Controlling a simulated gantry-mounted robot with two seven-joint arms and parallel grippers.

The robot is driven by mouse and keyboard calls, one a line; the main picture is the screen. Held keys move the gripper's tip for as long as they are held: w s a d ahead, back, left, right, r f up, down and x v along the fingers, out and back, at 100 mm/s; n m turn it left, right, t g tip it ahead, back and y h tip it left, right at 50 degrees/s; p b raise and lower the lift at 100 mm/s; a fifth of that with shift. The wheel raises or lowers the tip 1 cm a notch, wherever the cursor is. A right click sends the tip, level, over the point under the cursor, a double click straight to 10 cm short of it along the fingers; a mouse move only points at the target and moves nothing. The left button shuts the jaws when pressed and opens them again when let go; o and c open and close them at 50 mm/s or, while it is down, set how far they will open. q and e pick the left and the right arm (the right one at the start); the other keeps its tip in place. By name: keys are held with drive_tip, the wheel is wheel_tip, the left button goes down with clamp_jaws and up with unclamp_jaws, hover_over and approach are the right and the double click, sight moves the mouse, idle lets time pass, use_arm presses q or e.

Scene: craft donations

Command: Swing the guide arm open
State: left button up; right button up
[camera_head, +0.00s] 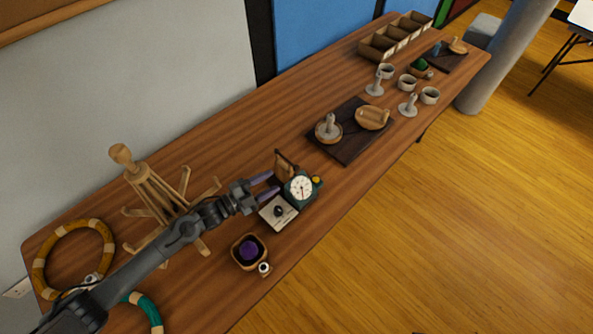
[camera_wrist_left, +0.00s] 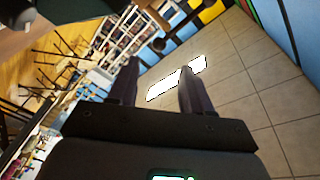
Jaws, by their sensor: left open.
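A small winder or meter with a white dial in a dark green housing (camera_head: 301,188) stands near the table's front edge. It has a pale base plate (camera_head: 272,213) with a black knob, and a yellow knob at its right. A thin dark arm (camera_head: 287,158), perhaps the guide arm, rises by a brown wooden part behind the dial. My left gripper (camera_head: 274,185) is open, its two purple-grey fingers pointing at the device from the left. Contact cannot be told. In the left wrist view, the open fingers (camera_wrist_left: 158,82) have nothing visible between them but floor. My right gripper is not in view.
A wooden swift (camera_head: 150,190) with spread legs stands behind my left arm. A square bowl with a purple ball (camera_head: 249,252) sits in front. Yarn rings (camera_head: 72,225) lie at left. A dark tray (camera_head: 349,151), several cups and a divided box (camera_head: 375,47) stand to the right.

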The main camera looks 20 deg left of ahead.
sight(296, 168)
use_arm(q)
drive_tip(key=x, duration=1)
drive_tip(key=shift+w+d+b, duration=0.2)
drive_tip(key=shift+b, duration=0.1)
clamp_jaws()
